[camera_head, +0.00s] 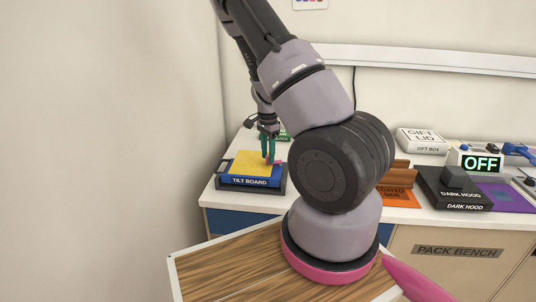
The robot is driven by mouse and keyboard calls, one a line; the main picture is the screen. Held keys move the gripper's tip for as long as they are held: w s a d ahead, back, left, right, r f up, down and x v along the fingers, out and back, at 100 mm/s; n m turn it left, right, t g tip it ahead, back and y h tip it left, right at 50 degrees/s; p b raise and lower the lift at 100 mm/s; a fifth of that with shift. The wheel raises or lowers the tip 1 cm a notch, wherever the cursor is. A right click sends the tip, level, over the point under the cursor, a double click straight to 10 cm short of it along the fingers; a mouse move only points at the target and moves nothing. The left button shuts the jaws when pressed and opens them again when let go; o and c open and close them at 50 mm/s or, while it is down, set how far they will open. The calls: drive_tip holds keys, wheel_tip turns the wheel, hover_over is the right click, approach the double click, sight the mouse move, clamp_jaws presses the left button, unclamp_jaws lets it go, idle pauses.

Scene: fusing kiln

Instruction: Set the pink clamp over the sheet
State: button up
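A yellow sheet (249,163) lies on the tilt board (251,182), a blue-fronted board with a dark base at the left end of the bench. My gripper (268,160), with teal fingers, points down over the right part of the sheet. A small pink piece, which looks like the pink clamp (279,162), shows at the fingertips, near the sheet's right edge. The fingers partly cover it. It is too small to tell whether the fingers grip it or whether it touches the sheet.
A green block (285,136) stands behind the board. Right of my arm are an orange coated-side piece (397,196), a gift box (421,141), a dark hood (453,190) and an OFF display (480,162). My arm hides the middle of the bench.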

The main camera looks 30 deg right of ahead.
clamp_jaws()
drive_tip(key=shift+s+n, duration=0.15)
drive_tip(key=shift+n, duration=0.35)
drive_tip(key=shift+o, duration=2.1)
unclamp_jaws()
wheel_tip(320, 180, up, 11)
drive_tip(key=shift+f, duration=0.1)
